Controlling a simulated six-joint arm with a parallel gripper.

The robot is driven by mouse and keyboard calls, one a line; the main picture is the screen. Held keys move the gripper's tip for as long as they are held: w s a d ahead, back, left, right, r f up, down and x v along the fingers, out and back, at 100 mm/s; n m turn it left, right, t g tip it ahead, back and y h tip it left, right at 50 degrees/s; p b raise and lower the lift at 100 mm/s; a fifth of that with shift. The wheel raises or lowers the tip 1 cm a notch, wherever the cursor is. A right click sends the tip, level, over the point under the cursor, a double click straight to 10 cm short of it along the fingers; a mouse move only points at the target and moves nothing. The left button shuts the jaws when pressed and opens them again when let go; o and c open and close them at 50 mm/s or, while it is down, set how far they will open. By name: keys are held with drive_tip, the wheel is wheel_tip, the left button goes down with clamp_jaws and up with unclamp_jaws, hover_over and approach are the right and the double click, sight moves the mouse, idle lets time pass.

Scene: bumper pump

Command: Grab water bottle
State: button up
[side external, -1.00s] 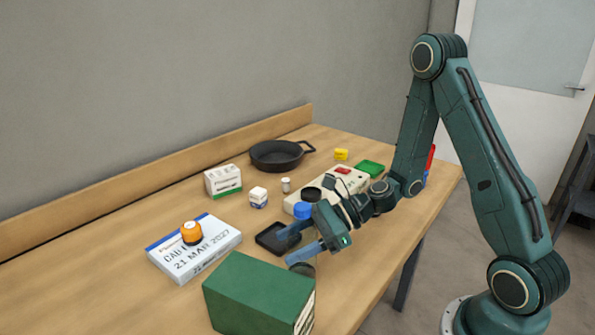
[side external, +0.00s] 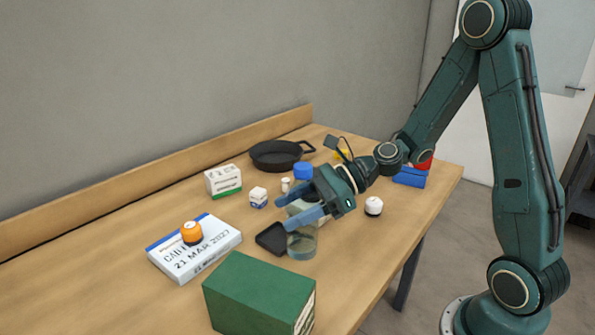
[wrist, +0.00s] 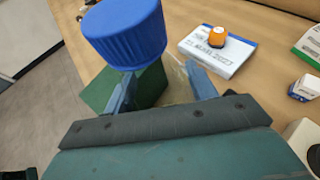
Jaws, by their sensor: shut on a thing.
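The water bottle has a blue ribbed cap (side external: 303,172) and a clear body. Its round base (side external: 301,244) shows below my gripper in the side view. My gripper (side external: 300,205) is shut on the clear body below the cap, and the bottle is held roughly upright above the table. In the wrist view, the large blue cap (wrist: 125,32) stands above my two blue fingers (wrist: 160,92). The clear body (wrist: 177,80) is hard to make out between them.
A green box (side external: 258,295) stands at the front, and a black tray (side external: 270,238) lies beside the bottle's base. A white labelled box with an orange-topped item (side external: 192,233) is at left. A black pan (side external: 275,155) is at the back. A white round item (side external: 373,206) is at right.

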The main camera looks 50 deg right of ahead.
wheel_tip(320, 180, up, 12)
drive_tip(key=shift+f, duration=0.25)
idle(0.3)
idle(0.5)
